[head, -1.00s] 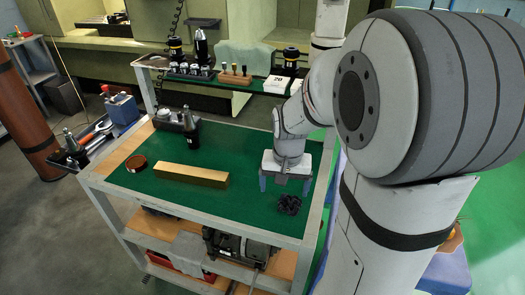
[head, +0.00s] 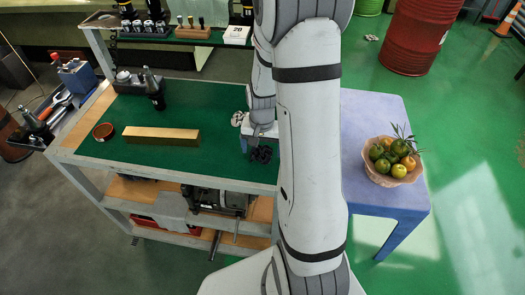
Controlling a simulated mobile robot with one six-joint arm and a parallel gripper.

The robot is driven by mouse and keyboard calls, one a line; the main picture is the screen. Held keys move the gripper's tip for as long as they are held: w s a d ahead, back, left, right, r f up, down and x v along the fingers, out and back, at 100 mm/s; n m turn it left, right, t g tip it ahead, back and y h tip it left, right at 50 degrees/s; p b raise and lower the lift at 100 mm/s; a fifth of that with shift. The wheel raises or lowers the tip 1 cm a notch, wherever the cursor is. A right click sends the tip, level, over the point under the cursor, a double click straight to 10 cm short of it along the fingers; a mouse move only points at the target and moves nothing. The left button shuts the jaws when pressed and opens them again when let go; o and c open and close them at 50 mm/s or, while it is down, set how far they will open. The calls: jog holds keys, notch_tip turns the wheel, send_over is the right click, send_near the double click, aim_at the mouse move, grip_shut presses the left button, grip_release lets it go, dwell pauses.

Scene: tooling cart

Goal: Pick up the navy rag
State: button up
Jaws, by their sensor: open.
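I see no cloth that is clearly a navy rag. A small dark, lumpy thing (head: 261,155) lies on the green top of the cart (head: 210,165) near its right end; I cannot tell whether it is the rag. My gripper (head: 260,143) is low over the green top, just behind this dark thing, pointing down. My arm hides most of the gripper, with one bluish finger showing at its left. The jaws are open, and nothing shows held in them.
A brass bar (head: 161,135), a brown round dish (head: 104,131) and a dark bottle (head: 155,95) stand on the cart. A small pale part (head: 238,119) is by my wrist.

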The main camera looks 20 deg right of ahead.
aim_at(262, 150)
jog(key=shift+f, duration=0.45)
jog(key=shift+c, duration=0.6)
jog(key=c, duration=0.9)
jog(key=shift+c, duration=0.2)
notch_tip(262, 150, up, 10)
jog(key=b, duration=0.1)
